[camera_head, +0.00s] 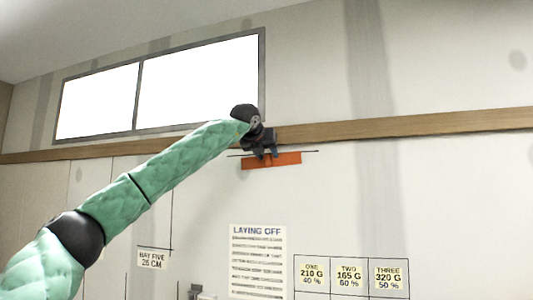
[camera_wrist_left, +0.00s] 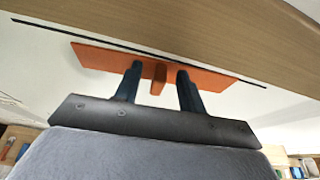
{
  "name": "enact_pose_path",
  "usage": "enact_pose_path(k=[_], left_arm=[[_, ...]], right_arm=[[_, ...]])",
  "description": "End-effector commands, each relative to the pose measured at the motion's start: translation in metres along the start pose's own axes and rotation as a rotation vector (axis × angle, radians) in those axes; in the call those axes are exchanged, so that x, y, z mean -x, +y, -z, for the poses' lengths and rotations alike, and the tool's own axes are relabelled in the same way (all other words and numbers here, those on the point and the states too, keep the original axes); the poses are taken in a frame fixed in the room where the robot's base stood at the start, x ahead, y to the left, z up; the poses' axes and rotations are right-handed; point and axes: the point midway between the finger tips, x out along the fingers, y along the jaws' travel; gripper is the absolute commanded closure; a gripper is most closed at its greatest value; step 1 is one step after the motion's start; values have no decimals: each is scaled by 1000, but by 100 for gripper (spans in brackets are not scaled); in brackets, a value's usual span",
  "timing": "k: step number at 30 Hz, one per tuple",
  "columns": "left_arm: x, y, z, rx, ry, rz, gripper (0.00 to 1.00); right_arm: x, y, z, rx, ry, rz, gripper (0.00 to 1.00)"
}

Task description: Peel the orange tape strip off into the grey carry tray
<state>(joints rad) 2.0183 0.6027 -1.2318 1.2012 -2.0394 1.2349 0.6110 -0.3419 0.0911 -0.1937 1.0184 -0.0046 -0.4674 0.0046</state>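The orange tape strip (camera_head: 289,160) is on the pale wall just under the wooden rail, beside a thin dark line. It also shows in the left wrist view (camera_wrist_left: 100,58), with a small orange tab (camera_wrist_left: 157,78) standing out from its middle. My left gripper (camera_head: 267,154) is up at the strip. In the left wrist view its two dark fingers (camera_wrist_left: 160,70) stand on either side of the tab, with a visible gap on each side. It is open. The grey carry tray cannot be made out in either view. My right gripper is not in view.
The wooden rail (camera_head: 400,124) runs along the wall above the strip, with a bright window (camera_head: 200,80) above it. A printed notice (camera_head: 258,262) and number cards (camera_head: 349,275) are lower on the wall. The wall around the strip is bare.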

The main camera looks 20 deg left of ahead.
Motion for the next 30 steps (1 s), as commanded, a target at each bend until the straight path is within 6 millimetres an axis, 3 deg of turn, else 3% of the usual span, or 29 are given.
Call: enact_pose_path(k=[3,9,30], left_arm=[[0,0,0,0,0,0,60],[0,0,0,0,0,0,99],[10,0,6,-1,0,1,100]], right_arm=[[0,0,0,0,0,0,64],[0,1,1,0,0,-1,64],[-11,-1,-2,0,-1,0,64]])
